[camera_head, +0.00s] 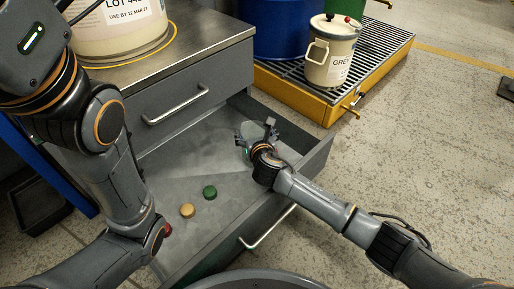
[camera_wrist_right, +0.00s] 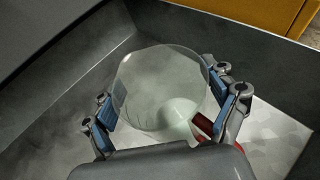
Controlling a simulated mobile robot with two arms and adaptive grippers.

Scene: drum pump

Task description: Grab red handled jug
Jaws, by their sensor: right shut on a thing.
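A clear, round, see-through jug (camera_wrist_right: 158,85) stands in the open drawer, seen from above in the right wrist view. A small red part, likely its handle (camera_wrist_right: 203,124), shows at its lower right beside the right-hand finger. In the head view the jug (camera_head: 255,130) is small and partly hidden by my gripper. My right gripper (camera_head: 257,136) reaches into the drawer's far right part, with its fingers on either side of the jug, shut on it. My left arm crosses the left of the head view; its gripper is out of view.
The open drawer (camera_head: 225,225) has raised walls around the jug. A tan cap (camera_head: 187,210) and a green cap (camera_head: 210,192) lie on its floor. A yellow grated platform (camera_head: 292,97) with a cream canister (camera_head: 331,52) stands behind.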

